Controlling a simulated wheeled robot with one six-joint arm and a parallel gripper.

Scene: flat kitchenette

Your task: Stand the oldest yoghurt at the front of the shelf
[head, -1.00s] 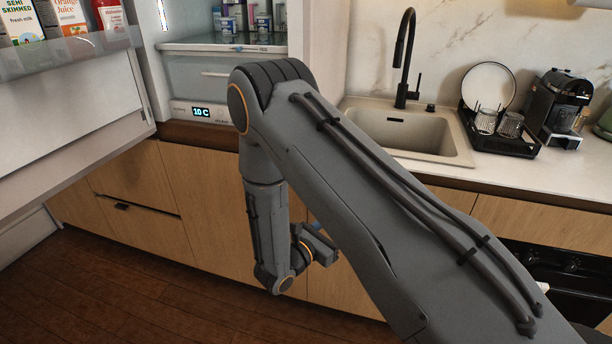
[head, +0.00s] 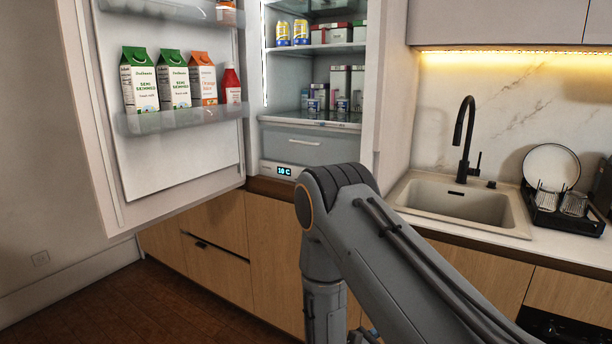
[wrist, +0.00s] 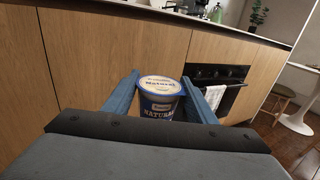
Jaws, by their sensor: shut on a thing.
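In the wrist view my gripper (wrist: 160,100) is shut on a yoghurt pot (wrist: 160,104) with a white and blue lid marked "Natural". The pot is upright between the two blue fingers, in front of the wooden cabinet fronts. In the head view the gripper is almost wholly below the bottom edge, and the pot is out of sight. The open fridge's lower shelf (head: 335,122) holds several small blue and white pots (head: 342,104) near its front and in the middle. Any dates on them are too small to read.
The fridge door (head: 160,180) stands open at the left, with cartons (head: 140,80) and a red bottle (head: 231,84) in its rack. The sink (head: 465,205) and tap (head: 460,140) are at the right.

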